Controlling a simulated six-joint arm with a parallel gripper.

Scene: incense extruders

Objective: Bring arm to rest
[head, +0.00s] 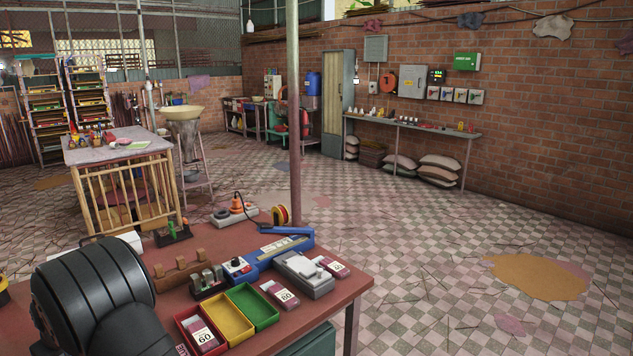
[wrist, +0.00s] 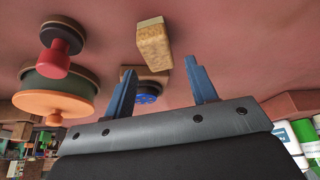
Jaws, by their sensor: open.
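My gripper (wrist: 160,66) shows in the wrist view with its two blue fingers apart and nothing held between them. Beyond the fingers are a pale wooden block (wrist: 153,44) and a dark round piece with a blue part (wrist: 146,98), apart from the fingers as far as I can tell. The wrist picture looks upside down, with the reddish table surface (wrist: 225,25) at the top. In the head view my black arm fills the lower left corner, and its gripper is not visible there.
The red table (head: 310,317) holds a yellow tray (head: 229,322), a green tray (head: 254,307), a grey device (head: 303,273) and a blue sealer (head: 282,249). A wooden holder (head: 180,276) stands near my arm. A post rises behind the table. The table's right front corner is clear.

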